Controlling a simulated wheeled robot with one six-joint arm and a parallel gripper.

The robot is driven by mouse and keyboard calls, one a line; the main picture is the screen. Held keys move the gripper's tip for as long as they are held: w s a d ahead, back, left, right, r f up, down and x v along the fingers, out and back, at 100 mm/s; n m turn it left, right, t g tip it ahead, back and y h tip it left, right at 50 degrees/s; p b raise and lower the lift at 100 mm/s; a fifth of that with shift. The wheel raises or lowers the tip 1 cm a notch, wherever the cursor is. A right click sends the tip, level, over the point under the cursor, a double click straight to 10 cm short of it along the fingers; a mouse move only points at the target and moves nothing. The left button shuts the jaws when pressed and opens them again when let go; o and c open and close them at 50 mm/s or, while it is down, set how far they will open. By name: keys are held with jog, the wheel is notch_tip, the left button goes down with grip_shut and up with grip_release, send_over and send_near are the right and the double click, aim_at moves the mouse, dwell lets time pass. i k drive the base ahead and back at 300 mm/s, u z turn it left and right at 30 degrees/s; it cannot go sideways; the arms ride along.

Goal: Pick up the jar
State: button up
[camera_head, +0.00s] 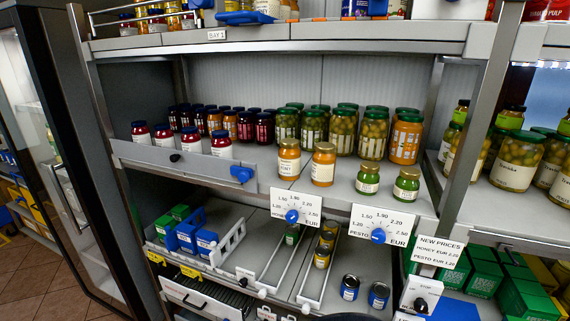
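Many jars stand on the middle shelf, and I cannot tell which one is meant. At its front edge stand two amber jars with brown lids, the left one (289,158) and the right one (323,164). To their right are two small green jars with dark lids, the left one (367,179) and the right one (406,185). All four are upright, with open shelf around them. Behind them are taller jars of green contents (373,136) and an orange jar with a green lid (405,140). My gripper is not in view.
Red jars (191,140) stand behind a low front rail with a blue clip (241,174). Price cards with blue dials, one on the left (296,209) and one on the right (382,224), hang at the shelf edge. Metal posts (483,110) and an upper shelf (280,47) bound the bay.

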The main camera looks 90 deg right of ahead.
aim_at(323, 159)
jog(key=u, duration=0.1)
jog(key=k, duration=1)
jog(key=z, duration=0.05)
